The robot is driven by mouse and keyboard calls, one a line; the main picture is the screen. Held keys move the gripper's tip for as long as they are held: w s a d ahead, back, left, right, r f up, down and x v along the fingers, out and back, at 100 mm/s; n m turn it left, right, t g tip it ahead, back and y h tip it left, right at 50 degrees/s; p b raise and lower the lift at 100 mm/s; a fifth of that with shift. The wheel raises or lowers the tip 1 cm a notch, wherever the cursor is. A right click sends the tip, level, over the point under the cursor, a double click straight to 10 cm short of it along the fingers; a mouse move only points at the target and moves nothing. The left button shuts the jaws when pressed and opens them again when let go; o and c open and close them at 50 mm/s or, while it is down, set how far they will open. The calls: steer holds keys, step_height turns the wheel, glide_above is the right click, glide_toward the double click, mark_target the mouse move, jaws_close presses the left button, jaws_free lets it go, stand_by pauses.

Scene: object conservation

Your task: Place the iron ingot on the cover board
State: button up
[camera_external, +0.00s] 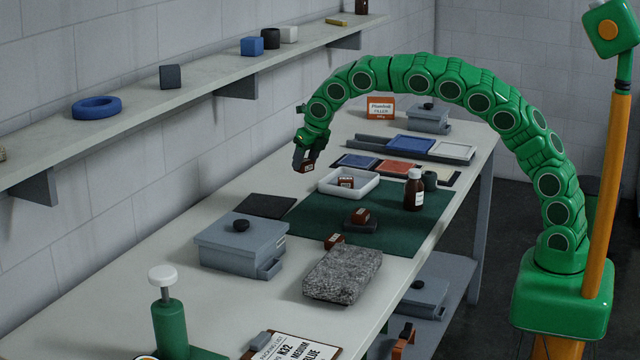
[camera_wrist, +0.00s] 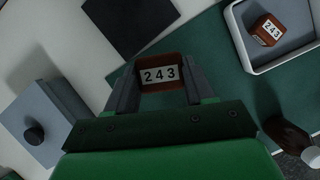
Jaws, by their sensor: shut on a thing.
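My gripper (camera_external: 306,160) is shut on a rust-brown block (camera_wrist: 158,87) labelled 243, which looks like the iron ingot. In the wrist view (camera_wrist: 160,82) the block sits between both fingers, label facing the camera. The gripper holds it up in the air over the table, left of the white tray. A similar brown block labelled 243 lies in the white tray (camera_wrist: 240,37). A flat black square board (camera_wrist: 128,22) lies on the table, also in the external view (camera_external: 265,206). I cannot tell for sure whether it is the cover board.
A green mat (camera_external: 305,220) bears the tray, a brown bottle (camera_external: 413,190) and a brown block on a dark piece. A grey lidded box (camera_external: 240,245), a speckled stone slab (camera_external: 343,273) and another brown block (camera_external: 334,240) stand nearer. Coloured panels (camera_external: 398,168) lie behind the tray.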

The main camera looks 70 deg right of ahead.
steer(key=shift+w+a+f, duration=0.1)
steer(key=shift+w+f, duration=0.35)
steer(key=shift+w, duration=0.4)
steer(key=shift+w+a+f, duration=0.1)
steer(key=shift+w+f, duration=1.25)
steer(key=shift+w, duration=0.45)
steer(key=shift+w+a+f, duration=0.1)
steer(key=shift+w+f, duration=1.2)
steer(key=shift+w, duration=0.55)
steer(key=shift+w+a+f, duration=0.1)
steer(key=shift+w+f, duration=1.25)
steer(key=shift+w, duration=0.45)
steer(key=shift+w+f, duration=0.2)
steer(key=shift+f, duration=0.05)
steer(key=shift+w+f, duration=0.1)
steer(key=shift+f, duration=1.5)
steer(key=shift+f, duration=0.15)
steer(key=o, duration=1.4)
